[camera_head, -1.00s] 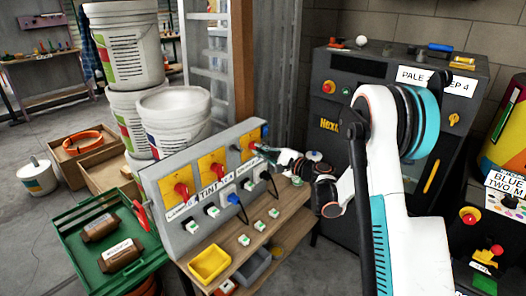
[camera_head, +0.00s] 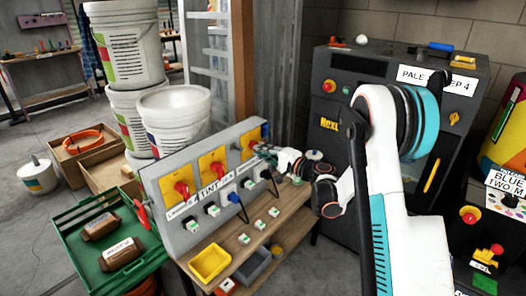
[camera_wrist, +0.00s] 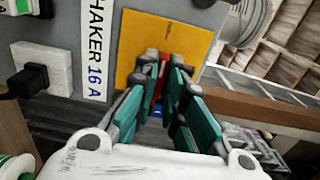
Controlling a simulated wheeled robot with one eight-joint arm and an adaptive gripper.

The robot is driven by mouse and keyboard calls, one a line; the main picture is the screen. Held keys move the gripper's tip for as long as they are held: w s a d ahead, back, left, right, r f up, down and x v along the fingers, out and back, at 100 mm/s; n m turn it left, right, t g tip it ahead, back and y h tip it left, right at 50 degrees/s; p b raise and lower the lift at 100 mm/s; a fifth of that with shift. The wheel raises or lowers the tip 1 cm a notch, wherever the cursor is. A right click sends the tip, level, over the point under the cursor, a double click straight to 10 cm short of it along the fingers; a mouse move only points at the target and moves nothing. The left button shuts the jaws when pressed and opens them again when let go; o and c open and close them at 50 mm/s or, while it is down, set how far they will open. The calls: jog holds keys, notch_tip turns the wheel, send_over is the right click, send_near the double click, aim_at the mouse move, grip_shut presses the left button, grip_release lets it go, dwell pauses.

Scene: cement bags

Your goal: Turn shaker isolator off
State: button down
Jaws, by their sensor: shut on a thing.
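The grey isolator panel (camera_head: 160,200) stands on a wooden bench and carries three yellow plates with red rotary handles. The rightmost, the shaker isolator (camera_head: 246,136), is beside a label reading "SHAKER 16 A" (camera_wrist: 94,45) in the wrist view. Its yellow plate (camera_wrist: 190,40) fills the top middle there. My gripper (camera_head: 262,148) reaches it from the right. In the wrist view my gripper (camera_wrist: 164,82) has its teal fingers shut on the red handle (camera_wrist: 158,78). The fingers hide most of the handle, so its exact angle is unclear.
Two other isolators with red handles, the left one (camera_head: 182,188) and the middle one (camera_head: 215,168), sit beside it. Black plugs and one blue plug (camera_head: 234,197) are below. White buckets (camera_head: 175,112) rise behind the panel.

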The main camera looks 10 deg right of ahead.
dwell(0.3)
jog(key=c, duration=1.7)
grip_release()
jog(key=v, duration=1.2)
